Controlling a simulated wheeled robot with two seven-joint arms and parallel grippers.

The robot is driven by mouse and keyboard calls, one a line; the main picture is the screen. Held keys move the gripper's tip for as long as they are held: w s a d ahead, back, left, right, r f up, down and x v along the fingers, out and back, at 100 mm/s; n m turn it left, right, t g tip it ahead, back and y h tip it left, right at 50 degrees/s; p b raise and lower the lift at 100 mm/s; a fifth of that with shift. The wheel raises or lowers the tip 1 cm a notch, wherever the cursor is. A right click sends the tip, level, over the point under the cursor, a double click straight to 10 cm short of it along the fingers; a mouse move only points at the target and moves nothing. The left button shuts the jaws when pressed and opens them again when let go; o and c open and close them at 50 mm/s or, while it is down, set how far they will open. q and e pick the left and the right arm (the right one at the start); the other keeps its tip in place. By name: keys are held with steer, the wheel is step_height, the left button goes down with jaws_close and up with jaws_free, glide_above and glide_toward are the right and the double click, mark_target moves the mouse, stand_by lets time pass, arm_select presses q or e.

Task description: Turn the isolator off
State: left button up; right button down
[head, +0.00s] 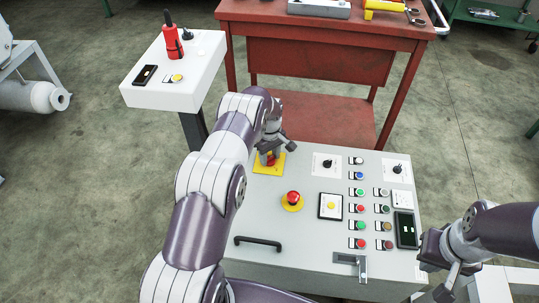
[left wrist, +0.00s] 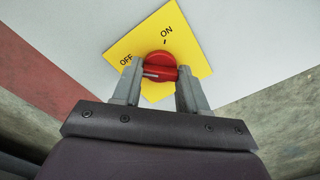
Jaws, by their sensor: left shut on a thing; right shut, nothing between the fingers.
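The isolator is a red rotary knob on a yellow plate (head: 270,168) at the back left of the grey control panel. In the left wrist view the knob (left wrist: 160,66) sits between the fingers, and the yellow plate (left wrist: 182,35) reads ON at the top and OFF at the left. The knob's bar lies across the picture, its white mark at the left end, on the OFF side. My left gripper (left wrist: 158,80) is shut on the knob's bar. In the head view my left gripper (head: 268,152) partly hides the knob. My right gripper (head: 446,282) is shut and empty by the panel's right front corner.
The control panel (head: 215,262) also carries a red emergency button (head: 292,198), several coloured buttons, two black rotary switches and a black handle (head: 258,242). A white pedestal box (head: 150,95) stands at back left. A red workbench (head: 330,30) stands behind the panel.

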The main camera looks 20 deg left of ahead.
mark_target(269, 157)
stand_by(0.5)
arm_select(q)
steer(key=o, duration=1.1)
steer(key=shift+c, duration=0.2)
step_height(269, 157, up, 13)
steer(key=p, duration=0.3)
steer(key=shift+f, duration=0.15)
